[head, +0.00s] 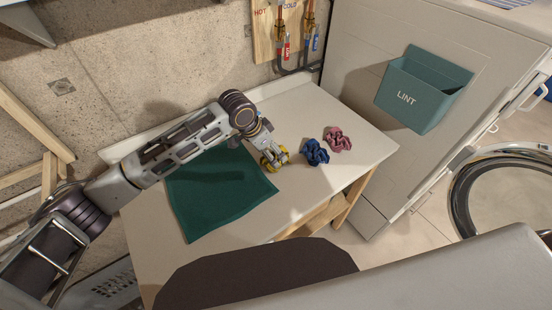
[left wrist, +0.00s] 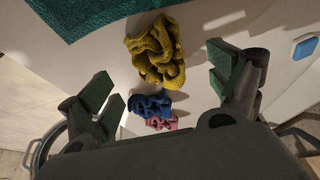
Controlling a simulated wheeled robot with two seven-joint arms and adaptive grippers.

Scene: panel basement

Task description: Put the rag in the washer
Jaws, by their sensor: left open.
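Several crumpled rags lie in a row on the pale table (head: 240,235): a yellow one (head: 283,154), a blue one (head: 315,152) and a pink one (head: 337,140). My left gripper (head: 268,150) is open above the yellow rag and partly hides it. In the left wrist view, the yellow rag (left wrist: 158,52) lies beyond the open fingers, with the blue rag (left wrist: 150,104) and the pink rag (left wrist: 161,124) lower, between them. A round chrome-rimmed door (head: 462,190), apparently the washer's, shows at the right edge; its drum is not visible. My right gripper is out of view.
A dark green cloth (head: 215,200) lies flat on the table under my left arm. A teal LINT bin (head: 422,92) is on the side of a white appliance (head: 365,60) at the table's right. Pipes with valves (head: 286,45) run down the concrete wall behind.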

